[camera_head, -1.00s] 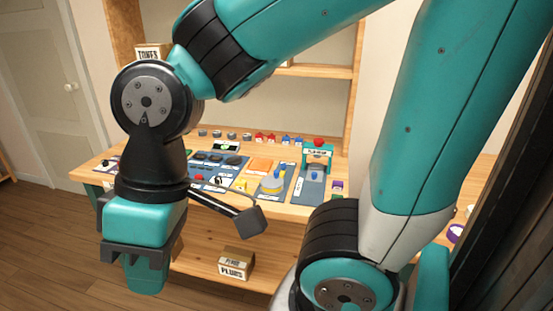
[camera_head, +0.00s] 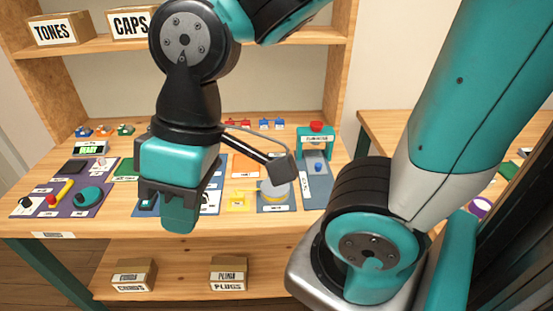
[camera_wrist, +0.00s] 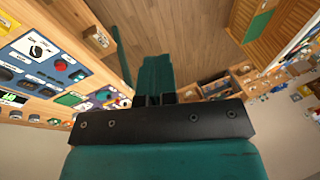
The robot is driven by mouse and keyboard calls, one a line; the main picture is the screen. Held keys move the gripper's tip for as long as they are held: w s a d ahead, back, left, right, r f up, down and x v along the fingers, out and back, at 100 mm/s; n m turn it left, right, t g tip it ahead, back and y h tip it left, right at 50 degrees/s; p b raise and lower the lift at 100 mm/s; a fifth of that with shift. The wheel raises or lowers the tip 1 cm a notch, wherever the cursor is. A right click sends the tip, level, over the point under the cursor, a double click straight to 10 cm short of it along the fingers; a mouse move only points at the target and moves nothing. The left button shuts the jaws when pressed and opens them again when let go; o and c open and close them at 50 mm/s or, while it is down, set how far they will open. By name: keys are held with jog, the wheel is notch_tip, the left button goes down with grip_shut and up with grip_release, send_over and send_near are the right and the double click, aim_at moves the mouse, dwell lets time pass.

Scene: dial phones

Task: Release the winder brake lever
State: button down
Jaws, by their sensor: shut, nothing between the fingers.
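My gripper (camera_head: 180,215) is shut and empty, pointing down in front of the bench's front edge in the head view. Its fingers also show in the wrist view (camera_wrist: 155,90). A purple panel (camera_head: 28,210) at the bench's left carries a yellow bar (camera_head: 65,189), a red knob (camera_head: 52,200) and a teal disc (camera_head: 88,196). A grey disc with yellow parts (camera_head: 275,190) sits on a blue panel right of my gripper. Labels are too small to read, so I cannot tell which part is the winder brake lever. My gripper hides the bench's middle panels.
The wooden bench (camera_head: 120,229) holds several panels and a teal stand with a red top (camera_head: 316,128). Boxes (camera_head: 134,274) and (camera_head: 229,273) stand on its lower shelf. A shelf above holds TONES (camera_head: 58,30) and CAPS (camera_head: 131,22) boxes. Another table stands at the right.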

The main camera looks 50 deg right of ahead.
jog(key=w+d+f+m+t+h+b, duration=0.1)
jog(key=w+d+f+m+h+b, duration=0.15)
jog(key=w+d+f+m, duration=0.4)
jog(key=w+d+f+m+h+b, duration=0.1)
jog(key=w+d+f+m+h, duration=0.2)
jog(key=w+d+m, duration=0.6)
jog(key=w+d+f+m+g+h+b, duration=0.1)
jog(key=d+f+m+h, duration=0.2)
jog(key=d+m, duration=0.5)
jog(key=w+d+f+m+g+h+b, duration=0.1)
jog(key=d+f+m+h, duration=0.2)
jog(key=d+m, duration=0.5)
jog(key=f+m, duration=0.1)
jog(key=m, duration=0.4)
jog(key=shift+d+f+g, duration=0.15)
jog(key=shift+f+g, duration=0.1)
jog(key=shift+g, duration=0.05)
jog(key=x, duration=1)
